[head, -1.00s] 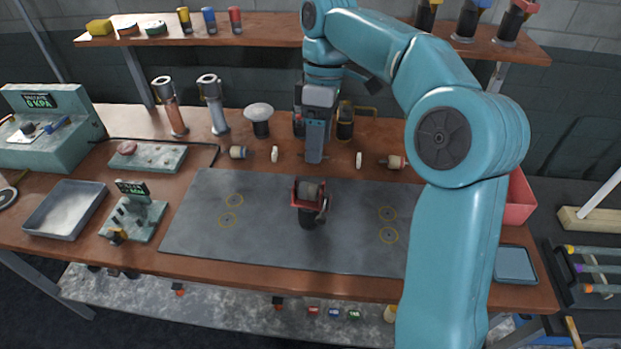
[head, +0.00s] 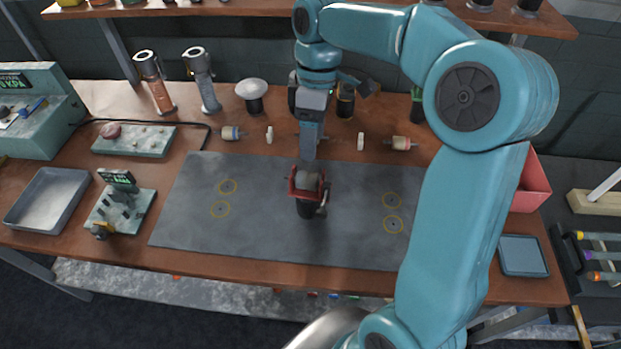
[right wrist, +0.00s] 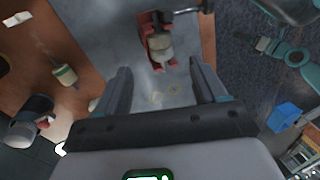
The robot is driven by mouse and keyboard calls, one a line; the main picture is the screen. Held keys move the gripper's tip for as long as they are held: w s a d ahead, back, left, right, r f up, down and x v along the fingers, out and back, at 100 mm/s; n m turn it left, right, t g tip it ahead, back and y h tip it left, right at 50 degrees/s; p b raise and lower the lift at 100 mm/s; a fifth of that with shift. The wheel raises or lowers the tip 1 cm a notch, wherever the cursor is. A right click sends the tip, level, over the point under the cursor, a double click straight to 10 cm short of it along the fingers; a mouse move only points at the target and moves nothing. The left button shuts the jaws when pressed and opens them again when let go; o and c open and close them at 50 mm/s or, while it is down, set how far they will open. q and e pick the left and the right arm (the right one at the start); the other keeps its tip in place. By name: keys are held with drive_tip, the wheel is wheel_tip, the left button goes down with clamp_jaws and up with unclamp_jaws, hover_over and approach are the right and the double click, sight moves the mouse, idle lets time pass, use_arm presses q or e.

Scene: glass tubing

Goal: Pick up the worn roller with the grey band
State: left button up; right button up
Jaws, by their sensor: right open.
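A greyish roller (head: 309,178) sits in a red holder (head: 295,194) on the dark mat at the middle of the bench. In the right wrist view the roller (right wrist: 160,47) lies in the red holder (right wrist: 146,26), beyond the fingertips; its band looks pale, and I cannot make out its wear. My right gripper (head: 309,156) points down behind the holder in the head view. Its two fingers stand apart and empty in the right wrist view (right wrist: 161,72), apart from the roller. My left gripper is not in view.
Behind the mat (head: 260,235) lie a blue-ended roller (head: 231,133) and a red-ended roller (head: 402,143), with small white discs between. A mushroom-shaped white-topped piece (head: 251,91) and two upright tools stand further back. A grey tray (head: 47,198) is at left, a red bin (head: 532,185) at right.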

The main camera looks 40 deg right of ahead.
sight(308, 174)
drive_tip(key=f, duration=0.3)
drive_tip(key=shift+w+a+f, duration=0.2)
drive_tip(key=shift+w+a, duration=0.2)
drive_tip(key=shift+a+f, duration=0.2)
drive_tip(key=shift+f, duration=0.1)
drive_tip(key=shift+s+f, duration=0.15)
drive_tip(key=shift+s, duration=0.15)
drive_tip(key=shift+s+a+f, duration=0.15)
drive_tip(key=shift+s+f, duration=0.15)
drive_tip(key=shift+f, duration=0.3)
drive_tip(key=shift+s+a+f, duration=0.1)
drive_tip(key=shift+s+f, duration=0.2)
drive_tip(key=shift+f, duration=0.25)
drive_tip(key=shift+w+a+f, duration=0.15)
drive_tip(key=shift+w+f, duration=0.05)
drive_tip(key=shift+f, duration=0.4)
drive_tip(key=shift+w+a+f, duration=0.15)
drive_tip(key=shift+f, duration=0.45)
drive_tip(key=shift+s+d+r, duration=0.1)
drive_tip(key=shift+s, duration=0.3)
drive_tip(key=shift+w, duration=0.3)
drive_tip(key=c, duration=1.2)
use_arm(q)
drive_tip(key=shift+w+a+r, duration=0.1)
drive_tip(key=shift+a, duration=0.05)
use_arm(e)
drive_tip(key=shift+s, duration=0.15)
